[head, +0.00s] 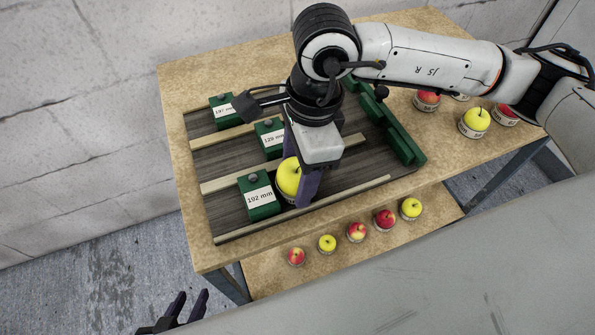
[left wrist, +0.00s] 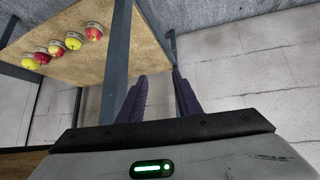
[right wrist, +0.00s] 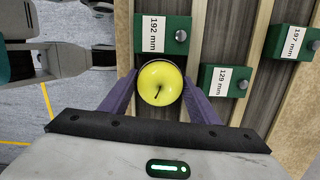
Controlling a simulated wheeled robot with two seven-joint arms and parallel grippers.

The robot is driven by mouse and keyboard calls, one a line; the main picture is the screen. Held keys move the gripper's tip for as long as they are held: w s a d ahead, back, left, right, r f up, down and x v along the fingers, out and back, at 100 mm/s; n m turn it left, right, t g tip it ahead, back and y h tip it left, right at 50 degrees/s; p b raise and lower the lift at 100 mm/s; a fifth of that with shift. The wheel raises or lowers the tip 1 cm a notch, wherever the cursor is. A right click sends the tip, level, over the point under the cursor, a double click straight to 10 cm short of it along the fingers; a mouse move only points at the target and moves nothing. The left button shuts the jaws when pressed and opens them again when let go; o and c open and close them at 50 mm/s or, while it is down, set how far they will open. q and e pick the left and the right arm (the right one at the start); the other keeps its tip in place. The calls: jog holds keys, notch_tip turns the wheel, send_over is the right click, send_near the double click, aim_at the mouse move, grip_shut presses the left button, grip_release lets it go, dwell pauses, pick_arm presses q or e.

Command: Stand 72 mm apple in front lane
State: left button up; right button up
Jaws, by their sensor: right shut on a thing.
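A yellow apple (head: 288,178) is in the front lane of the dark board (head: 232,213), just right of the green block labelled 192 mm (head: 259,197). My right gripper (head: 299,182) is shut on this apple from above, one finger on each side. In the right wrist view the apple (right wrist: 160,84) sits between the purple fingers, close to the 192 mm block (right wrist: 162,34); I cannot tell whether they touch. No size label shows on the apple. My left gripper (head: 188,303) is open and empty, low beside the table's front left, and shows in the left wrist view (left wrist: 160,90).
Green blocks labelled 129 mm (head: 270,138) and 197 mm (head: 224,112) stand in the other lanes, between pale wooden strips (head: 330,203). A green stop bar (head: 402,146) is at the right. More apples stand at the right (head: 475,122) and on a lower shelf (head: 357,232).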

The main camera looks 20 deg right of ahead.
jog(key=shift+s+f, duration=0.15)
jog(key=shift+f, duration=0.45)
jog(key=o, duration=1.1)
jog(key=shift+o, duration=0.2)
jog(key=shift+s+a, duration=0.1)
jog(key=shift+r+p, duration=0.65)
jog(key=shift+p, duration=0.2)
jog(key=r, duration=0.3)
jog(key=d+r, duration=0.1)
jog(key=r, duration=0.7)
jog(key=shift+w+d+r, duration=0.1)
jog(key=shift+w+d, duration=0.1)
jog(key=shift+d+r, duration=0.1)
jog(key=shift+r, duration=0.35)
